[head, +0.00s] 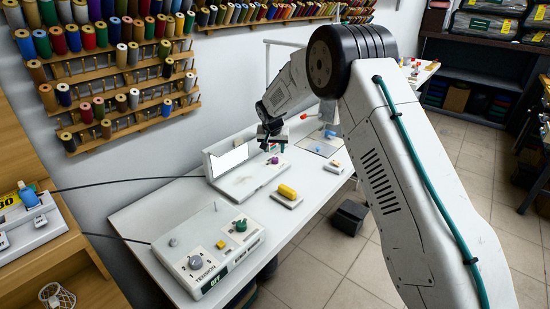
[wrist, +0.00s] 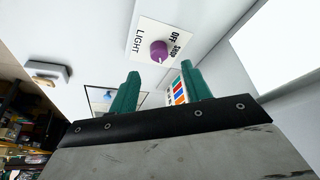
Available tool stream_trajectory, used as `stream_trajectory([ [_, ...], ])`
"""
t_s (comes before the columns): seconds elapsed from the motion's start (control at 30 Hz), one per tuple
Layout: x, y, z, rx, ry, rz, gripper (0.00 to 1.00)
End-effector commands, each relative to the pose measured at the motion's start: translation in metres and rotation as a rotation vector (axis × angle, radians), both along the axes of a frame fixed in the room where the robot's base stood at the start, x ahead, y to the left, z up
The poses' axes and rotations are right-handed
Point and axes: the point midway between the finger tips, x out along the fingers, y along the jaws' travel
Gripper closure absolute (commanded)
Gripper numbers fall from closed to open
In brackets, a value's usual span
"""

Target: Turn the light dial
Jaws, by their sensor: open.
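The light dial is a purple knob (wrist: 159,50) on a white plate (wrist: 146,28) marked LIGHT, OFF and SHOP in the wrist view. In the head view the purple knob (head: 274,160) sits on the white panel beside an upright bright white board. My gripper (wrist: 160,82) has two green fingers spread apart with nothing between them. The knob lies just beyond the fingertips, roughly in line with the gap, and no contact is visible. In the head view my gripper (head: 270,146) hangs just above the knob.
A yellow object (head: 287,192) lies on a small block to the right of the panel. A TENSION box (head: 209,250) with dials stands at the front left of the white table. Thread spools (head: 121,55) hang on wall racks. The bright board (head: 228,160) stands close to my gripper.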

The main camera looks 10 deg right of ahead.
Motion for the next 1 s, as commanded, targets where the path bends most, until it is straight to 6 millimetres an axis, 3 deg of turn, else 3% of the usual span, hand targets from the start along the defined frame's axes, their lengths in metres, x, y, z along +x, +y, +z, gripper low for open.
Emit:
stream_trajectory([
  [0.33, 0.019, -0.008, -0.05, -0.001, 0.003, -0.001, 0.52],
  [0.73, 0.022, -0.009, -0.06, -0.001, 0.001, 0.001, 0.52],
  [0.77, 0.022, -0.009, -0.06, -0.001, 0.001, 0.001, 0.54],
  [0.9, 0.022, -0.009, -0.06, -0.001, 0.002, 0.001, 0.93],
  [1.0, 0.022, -0.009, -0.059, -0.001, 0.002, 0.001, 0.96],
])
